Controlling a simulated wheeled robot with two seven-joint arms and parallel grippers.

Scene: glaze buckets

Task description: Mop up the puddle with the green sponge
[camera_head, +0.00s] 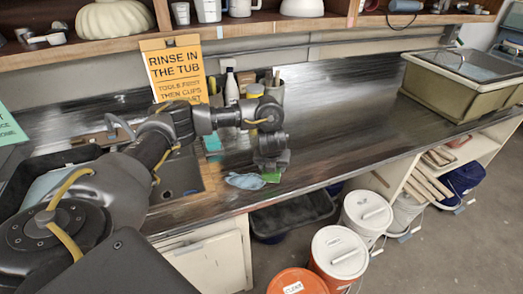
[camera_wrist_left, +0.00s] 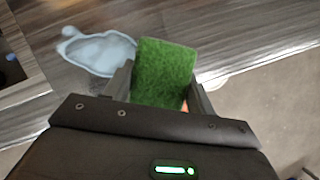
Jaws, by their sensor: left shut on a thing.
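My left gripper (camera_head: 272,166) is near the front edge of the dark counter. It is shut on the green sponge (camera_head: 271,177), which also fills the space between the fingers in the left wrist view (camera_wrist_left: 165,72). The pale blue puddle (camera_head: 244,181) lies on the counter just left of the sponge. In the left wrist view the puddle (camera_wrist_left: 97,52) has an irregular outline and lies beside the sponge. I cannot tell whether the sponge touches the counter. My right gripper is not in view.
A sink (camera_head: 180,178) lies left of the puddle. An orange sign (camera_head: 175,68) and several containers stand at the back. A green tub (camera_head: 458,85) sits at the right end. Lidded buckets (camera_head: 340,252) stand on the floor below the front edge. The counter right of the sponge is clear.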

